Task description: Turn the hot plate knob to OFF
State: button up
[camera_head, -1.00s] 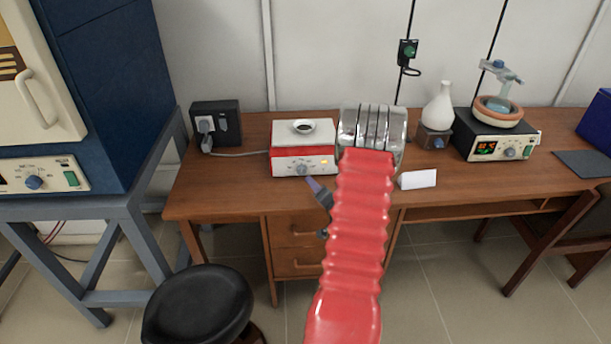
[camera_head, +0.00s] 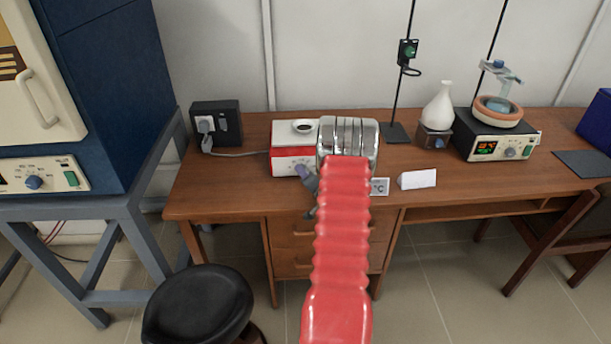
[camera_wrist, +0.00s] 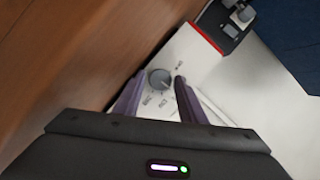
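The hot plate (camera_head: 292,130) is a red and white box with a small dark-centred dish on top, on the wooden desk. Its grey round knob (camera_wrist: 159,78) shows in the wrist view on the white front panel, with small lettering around it. In the head view my gripper hides the knob. My gripper (camera_head: 303,172) is in front of the panel. In the wrist view its two purple-grey fingers (camera_wrist: 160,82) are apart, with the knob between their tips and gaps at both sides. I cannot tell how far the tips are from the panel.
A black socket box (camera_head: 216,124) with a plug and cable stands left of the hot plate. A white flask (camera_head: 438,106), a digital heater (camera_head: 496,143) and a white card (camera_head: 417,179) stand to the right. A black stool (camera_head: 198,306) is in front of the desk.

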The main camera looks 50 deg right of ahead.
jog(key=shift+c, duration=0.3)
jog(key=c, duration=0.6)
jog(key=shift+d, duration=0.3)
jog(key=shift+c, duration=0.5)
jog(key=shift+a, duration=0.2)
